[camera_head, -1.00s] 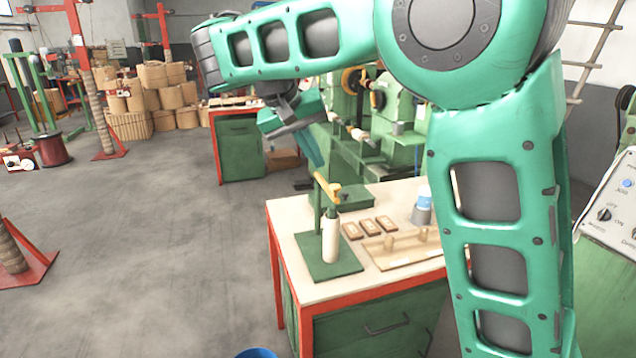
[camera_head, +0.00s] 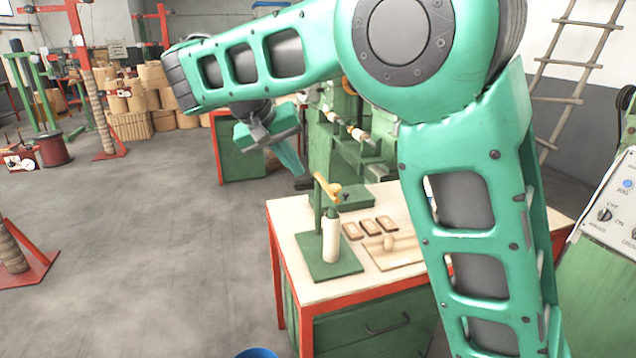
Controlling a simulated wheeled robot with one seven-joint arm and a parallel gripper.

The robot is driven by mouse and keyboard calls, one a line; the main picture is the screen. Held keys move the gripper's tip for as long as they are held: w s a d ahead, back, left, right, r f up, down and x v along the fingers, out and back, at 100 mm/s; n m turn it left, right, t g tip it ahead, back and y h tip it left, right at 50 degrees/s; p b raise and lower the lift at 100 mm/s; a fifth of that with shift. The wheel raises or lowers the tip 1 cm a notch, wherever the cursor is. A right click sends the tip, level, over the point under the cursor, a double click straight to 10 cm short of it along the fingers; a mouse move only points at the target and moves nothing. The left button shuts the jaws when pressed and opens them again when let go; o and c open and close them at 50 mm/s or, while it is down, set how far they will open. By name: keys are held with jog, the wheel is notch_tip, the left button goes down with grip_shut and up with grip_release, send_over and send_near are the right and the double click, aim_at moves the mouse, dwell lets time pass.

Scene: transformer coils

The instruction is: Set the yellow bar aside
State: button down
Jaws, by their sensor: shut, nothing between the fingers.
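The yellow bar (camera_head: 327,188) sits high at the green stand on the workbench, above a cream cylinder (camera_head: 331,242). The bar is tilted, and its lower right end is near a small dark-yellow knob. The cylinder stands upright on the stand's green base plate (camera_head: 347,266). My gripper (camera_head: 291,163) is shut and empty. In the picture it shows up and to the left of the bar, apart from it. Its fingers point down and right.
The workbench (camera_head: 292,232) has a cream top with red edging. Several small brown blocks (camera_head: 369,228) and a wooden board with a peg (camera_head: 408,257) lie right of the stand. A green box (camera_head: 352,197) sits behind it.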

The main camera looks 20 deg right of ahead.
jog(key=w+d+f, duration=0.1)
jog(key=d+f, duration=0.4)
jog(key=d, duration=0.1)
jog(key=shift+d+f, duration=0.3)
jog(key=shift+d, duration=0.1)
